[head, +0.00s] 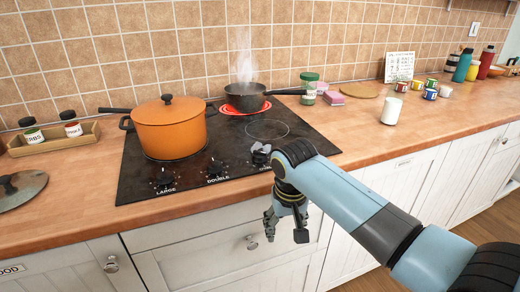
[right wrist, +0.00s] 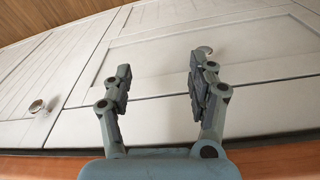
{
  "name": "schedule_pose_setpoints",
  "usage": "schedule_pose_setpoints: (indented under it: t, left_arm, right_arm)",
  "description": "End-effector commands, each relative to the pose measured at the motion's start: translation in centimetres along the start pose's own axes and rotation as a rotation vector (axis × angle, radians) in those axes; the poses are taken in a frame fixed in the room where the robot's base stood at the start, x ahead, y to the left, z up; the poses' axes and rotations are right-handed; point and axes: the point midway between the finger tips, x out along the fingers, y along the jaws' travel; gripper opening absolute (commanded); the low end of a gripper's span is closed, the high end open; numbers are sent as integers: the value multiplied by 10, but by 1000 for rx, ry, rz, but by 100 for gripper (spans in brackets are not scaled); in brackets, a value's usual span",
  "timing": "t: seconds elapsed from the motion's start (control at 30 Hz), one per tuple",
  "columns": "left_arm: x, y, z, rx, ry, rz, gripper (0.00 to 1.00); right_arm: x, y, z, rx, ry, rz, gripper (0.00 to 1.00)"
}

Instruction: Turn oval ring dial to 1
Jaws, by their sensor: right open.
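The black stove top (head: 135,155) has a row of dials along its front edge. One dial (head: 165,180) is labelled LARGE and another (head: 215,170) DOUBLE. Further right, a dial (head: 261,152) sits partly behind my right arm, with its label mostly hidden, so I cannot read it or its setting. My right gripper (head: 285,228) hangs below the counter edge, in front of the white cabinets. In the right wrist view, its fingers (right wrist: 158,85) are apart with nothing between them. My left gripper is not in view.
An orange pot (head: 170,130) stands on the stove's left, and a steaming dark saucepan (head: 246,96) on a glowing red ring behind. A lid (head: 20,190) lies at left.

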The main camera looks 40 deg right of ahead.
Motion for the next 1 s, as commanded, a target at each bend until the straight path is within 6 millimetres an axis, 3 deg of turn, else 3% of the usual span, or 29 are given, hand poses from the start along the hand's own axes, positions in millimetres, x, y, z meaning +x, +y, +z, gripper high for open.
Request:
schedule_pose_setpoints:
  t: [0.03, 0.1, 0.27, 0.57, 0.8, 1.0]
  left_arm:
    - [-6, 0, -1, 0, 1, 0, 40]
    - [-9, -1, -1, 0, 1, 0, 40]
    - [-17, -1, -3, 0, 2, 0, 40]
    - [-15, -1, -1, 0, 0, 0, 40]
    - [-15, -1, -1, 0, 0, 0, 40]
    - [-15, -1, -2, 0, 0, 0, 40]
  right_arm:
    - [-24, -3, -11, 14, 8, -3, 59]
    - [-53, -6, -21, 35, 10, -3, 59]
    - [-112, -10, -37, 79, 13, -2, 59]
    - [-130, -18, -94, 250, -40, 10, 59]
    - [-168, -25, -153, 443, -98, 17, 59]
    - [-201, -28, -184, 572, -147, 21, 59]
